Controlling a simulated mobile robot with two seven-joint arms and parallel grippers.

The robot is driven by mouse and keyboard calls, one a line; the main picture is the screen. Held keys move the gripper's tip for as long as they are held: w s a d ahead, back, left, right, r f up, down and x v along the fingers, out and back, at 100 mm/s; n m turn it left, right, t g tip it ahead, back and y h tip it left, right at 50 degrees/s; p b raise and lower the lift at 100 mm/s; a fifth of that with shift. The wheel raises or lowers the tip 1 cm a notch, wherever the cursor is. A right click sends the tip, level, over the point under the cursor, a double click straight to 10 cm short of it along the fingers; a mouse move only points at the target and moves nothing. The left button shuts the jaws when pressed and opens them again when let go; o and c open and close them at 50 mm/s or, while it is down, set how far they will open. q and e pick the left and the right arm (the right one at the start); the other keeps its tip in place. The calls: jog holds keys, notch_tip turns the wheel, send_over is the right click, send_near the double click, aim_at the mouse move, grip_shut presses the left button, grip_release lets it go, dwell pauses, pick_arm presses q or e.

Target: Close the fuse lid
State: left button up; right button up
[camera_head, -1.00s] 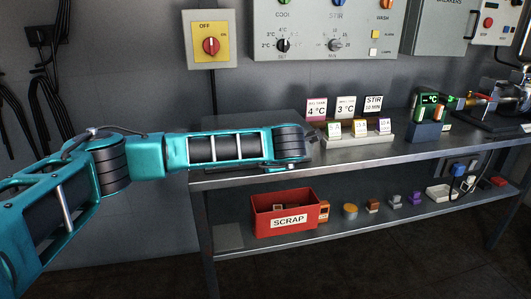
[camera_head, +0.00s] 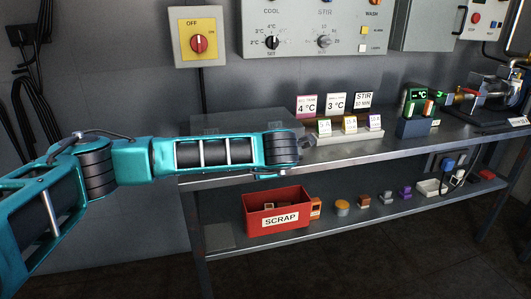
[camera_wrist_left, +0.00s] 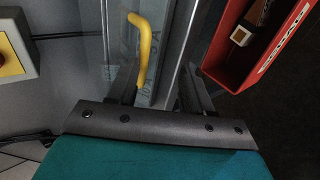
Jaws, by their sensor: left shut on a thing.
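In the left wrist view a yellow bar handle (camera_wrist_left: 145,50) runs down to the fingers of my left gripper (camera_wrist_left: 160,88). Clear, glassy panels with faint lettering lie behind it; I take them for the fuse lid (camera_wrist_left: 112,45). The gripper is shut on the yellow handle, though the exact contact is hard to see. In the head view my left gripper (camera_head: 306,143) is at the bench's left part, small and dark. A faint see-through box shape (camera_head: 235,122) shows behind my forearm, partly hidden by it. My right gripper is not in view.
The bench (camera_head: 370,145) carries a rack of small labelled blocks (camera_head: 348,132) just right of my gripper. A red scrap bin (camera_head: 262,208) stands on the lower shelf. A yellow switch box (camera_head: 198,38) is on the wall above. The floor in front is clear.

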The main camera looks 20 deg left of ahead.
pick_arm(q)
jog(key=p+v, duration=0.2)
jog(key=v, duration=0.9)
jog(key=shift+d, duration=0.25)
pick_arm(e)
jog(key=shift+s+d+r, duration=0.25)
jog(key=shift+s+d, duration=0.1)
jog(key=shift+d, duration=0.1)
pick_arm(q)
jog(key=shift+r, duration=0.15)
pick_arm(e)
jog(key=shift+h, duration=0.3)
